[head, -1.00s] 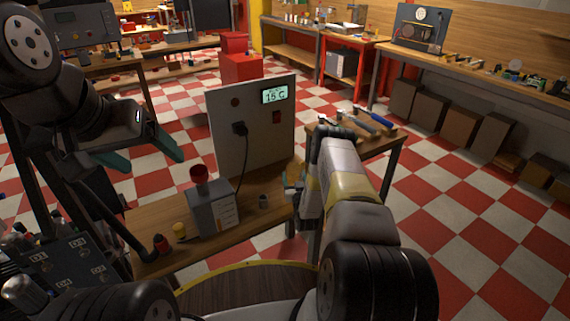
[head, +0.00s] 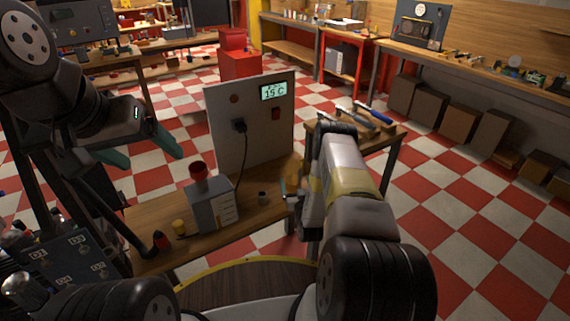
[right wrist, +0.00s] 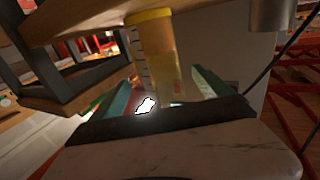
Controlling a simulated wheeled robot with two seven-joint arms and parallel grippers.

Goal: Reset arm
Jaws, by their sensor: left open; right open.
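My left gripper (head: 140,150) is open and empty in the head view, its green fingers apart above the floor left of the grey panel (head: 225,130). My right gripper (head: 292,194) is at the right end of the wooden bench, mostly hidden by its own arm. In the right wrist view its green fingers (right wrist: 158,95) are open and apart. A clear container with a yellow rim (right wrist: 152,50) and dark scale marks shows between and beyond them; I cannot tell whether they touch it. An amber patch (head: 309,178) shows beside the right gripper in the head view.
Hammers (head: 357,118) lie on a side table. Checkered floor is clear at right.

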